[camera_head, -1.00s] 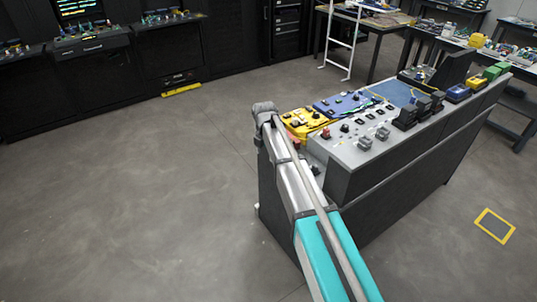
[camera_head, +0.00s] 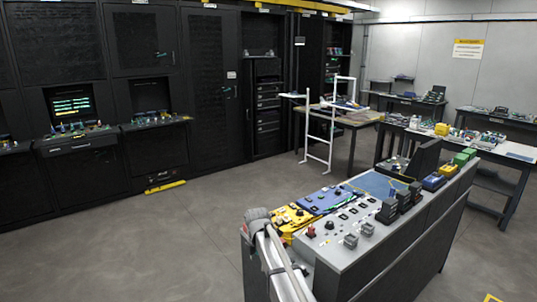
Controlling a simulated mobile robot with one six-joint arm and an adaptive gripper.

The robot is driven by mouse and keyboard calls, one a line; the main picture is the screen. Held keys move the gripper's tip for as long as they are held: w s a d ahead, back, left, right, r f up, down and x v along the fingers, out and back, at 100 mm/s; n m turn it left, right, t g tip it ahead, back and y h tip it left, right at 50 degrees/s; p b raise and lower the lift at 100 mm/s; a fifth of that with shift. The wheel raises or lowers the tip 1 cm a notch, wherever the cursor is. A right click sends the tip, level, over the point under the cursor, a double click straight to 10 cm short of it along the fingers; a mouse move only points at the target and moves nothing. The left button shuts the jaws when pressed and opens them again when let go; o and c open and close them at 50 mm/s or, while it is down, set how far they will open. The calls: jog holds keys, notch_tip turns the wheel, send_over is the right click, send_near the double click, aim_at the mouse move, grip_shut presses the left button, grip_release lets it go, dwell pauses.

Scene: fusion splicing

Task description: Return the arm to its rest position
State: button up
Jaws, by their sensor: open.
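My arm comes up from the bottom edge. Its silver link and grey end joint stand at the left end of a grey workbench (camera_head: 335,262), beside or in front of its near left corner. My gripper's fingers do not show; they are hidden or outside the picture. I cannot tell whether the arm touches the bench.
The bench bears a yellow panel (camera_head: 290,219), a blue panel (camera_head: 323,200), a red button (camera_head: 311,232) and several black blocks. Black cabinets (camera_head: 212,90) line the back. A white ladder-like frame (camera_head: 332,125) stands near the rear tables. The floor (camera_head: 130,245) at left is clear.

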jog(key=s+d+m, duration=2.1)
jog(key=s+m, duration=0.2)
jog(key=m, duration=0.2)
jog(key=shift+s+m, duration=0.3)
jog(key=shift+s, duration=0.1)
jog(key=c, duration=0.3)
